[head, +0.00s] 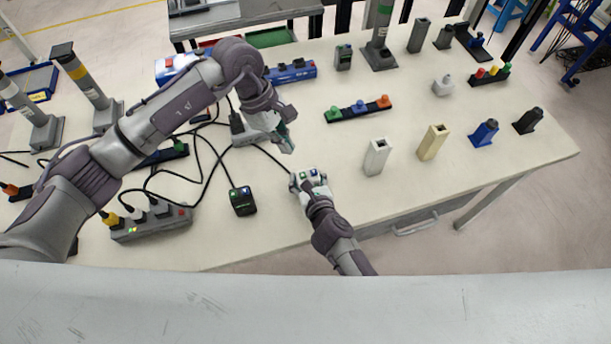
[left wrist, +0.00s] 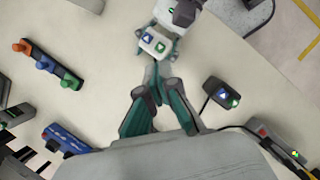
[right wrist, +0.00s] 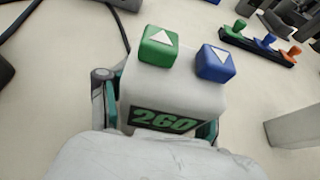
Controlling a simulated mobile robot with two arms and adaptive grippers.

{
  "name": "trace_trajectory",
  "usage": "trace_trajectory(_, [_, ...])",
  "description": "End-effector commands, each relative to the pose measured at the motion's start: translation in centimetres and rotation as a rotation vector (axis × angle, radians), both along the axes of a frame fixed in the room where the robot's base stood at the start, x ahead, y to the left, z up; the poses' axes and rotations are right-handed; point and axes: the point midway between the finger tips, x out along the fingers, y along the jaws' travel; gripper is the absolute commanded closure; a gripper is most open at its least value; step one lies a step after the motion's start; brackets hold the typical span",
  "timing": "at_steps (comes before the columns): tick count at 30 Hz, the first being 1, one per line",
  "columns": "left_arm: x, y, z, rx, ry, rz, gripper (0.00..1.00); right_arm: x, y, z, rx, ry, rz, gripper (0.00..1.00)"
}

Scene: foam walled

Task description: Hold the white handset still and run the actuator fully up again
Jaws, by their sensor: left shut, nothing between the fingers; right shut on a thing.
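The white handset (head: 310,176) is near the table's front edge, in the grasp of my right gripper (head: 311,186). In the right wrist view the handset (right wrist: 172,95) shows a green button (right wrist: 158,46) and a blue button (right wrist: 216,63), each with a white arrow, and a green display that seems to read 260. It also shows in the left wrist view (left wrist: 155,43). My left gripper (head: 286,142) is shut and empty above the table, behind the handset and apart from it. A grey column with a green band (head: 381,40) stands at the back; whether it is the actuator I cannot tell.
A black handset (head: 242,201) lies left of the white one, with loose black cables around it. A grey power strip (head: 152,222) is at front left. A three-button strip (head: 358,109) and several upright blocks, such as a white one (head: 376,157), stand to the right.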

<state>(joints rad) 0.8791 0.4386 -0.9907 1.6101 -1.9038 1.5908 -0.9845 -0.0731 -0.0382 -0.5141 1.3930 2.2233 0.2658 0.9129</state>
Motion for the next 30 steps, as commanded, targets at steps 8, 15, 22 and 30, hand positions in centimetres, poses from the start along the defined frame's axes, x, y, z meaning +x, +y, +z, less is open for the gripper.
trace_trajectory(8, [0.0,0.0,0.0,0.0,0.0,0.0,1.0,0.0,0.0,-0.1,-0.001,0.002,-0.001,0.79])
trace_trajectory(15, [0.0,0.0,0.0,-0.001,-0.001,0.0,1.0,-0.1,0.0,-0.1,-0.001,0.003,-0.001,0.79])
trace_trajectory(22, [-0.8,-1.5,-0.7,-0.139,-0.122,0.027,1.0,-0.1,0.0,-0.1,-0.001,0.003,-0.001,0.79])
trace_trajectory(30, [-1.5,-3.0,1.1,-0.365,-0.368,0.079,1.0,-0.1,-0.1,-0.1,-0.001,0.003,-0.001,0.79])
